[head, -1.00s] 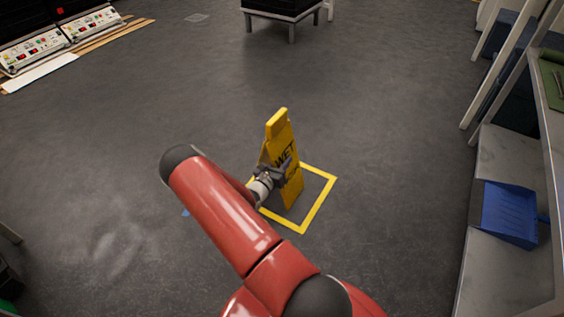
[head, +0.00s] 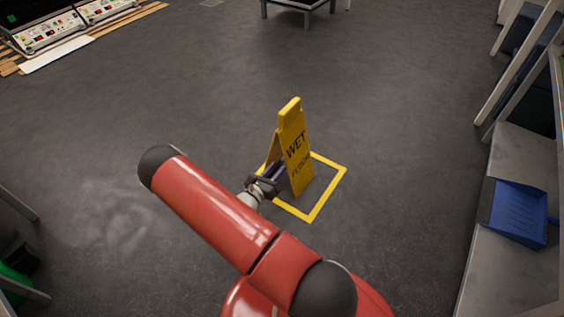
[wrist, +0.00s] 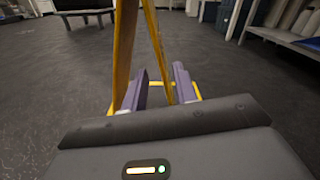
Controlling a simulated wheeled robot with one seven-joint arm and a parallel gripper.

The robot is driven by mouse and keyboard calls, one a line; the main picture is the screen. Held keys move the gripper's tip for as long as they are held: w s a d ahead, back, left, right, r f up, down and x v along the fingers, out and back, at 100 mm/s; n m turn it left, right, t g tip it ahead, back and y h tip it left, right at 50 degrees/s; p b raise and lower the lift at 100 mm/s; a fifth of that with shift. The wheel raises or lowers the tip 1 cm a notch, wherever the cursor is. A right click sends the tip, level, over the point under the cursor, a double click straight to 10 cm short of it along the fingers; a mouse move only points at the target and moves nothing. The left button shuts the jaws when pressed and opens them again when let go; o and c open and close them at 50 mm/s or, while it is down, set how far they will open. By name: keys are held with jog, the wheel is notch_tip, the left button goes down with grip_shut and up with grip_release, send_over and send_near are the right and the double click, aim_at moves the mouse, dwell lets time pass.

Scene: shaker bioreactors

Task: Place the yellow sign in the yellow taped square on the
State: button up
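The yellow wet floor sign (head: 295,145) stands upright, its two panels spread like a tent, at the yellow taped square (head: 328,192) on the floor. Its front panel meets the floor inside the tape; the foot of its rear panel is partly hidden by my gripper, so I cannot tell if it is inside. My gripper (head: 270,183) is low at the sign's left side. In the wrist view the fingers (wrist: 160,88) are spread apart and empty, with the sign's edges (wrist: 152,45) rising just ahead and the tape beyond.
A blue dustpan (head: 518,212) lies on the grey shelf unit at the right. A dark table (head: 305,8) stands at the back, and control panels (head: 45,30) rest at the back left. The floor around the square is clear.

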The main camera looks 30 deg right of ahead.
jog(key=s+a+r+m+g+y, duration=0.2)
jog(key=s+r+m+g, duration=0.25)
jog(key=r+m, duration=0.4)
jog(key=s+a+r+m+g+y, duration=0.1)
jog(key=s+r+m+g+y, duration=0.2)
jog(key=r+m+g, duration=0.5)
jog(key=s+a+r+m+t+y, duration=0.4)
jog(key=s+a+r, duration=0.3)
jog(key=r, duration=0.3)
jog(key=s+a+r+m+t+y, duration=0.4)
jog(key=s+a+r+t+y, duration=0.3)
jog(key=r, duration=0.4)
jog(key=shift+s+a+r+m+y, duration=0.15)
jog(key=shift+s+a+m+y, duration=0.35)
jog(key=shift+a, duration=0.55)
jog(key=shift+s, duration=0.1)
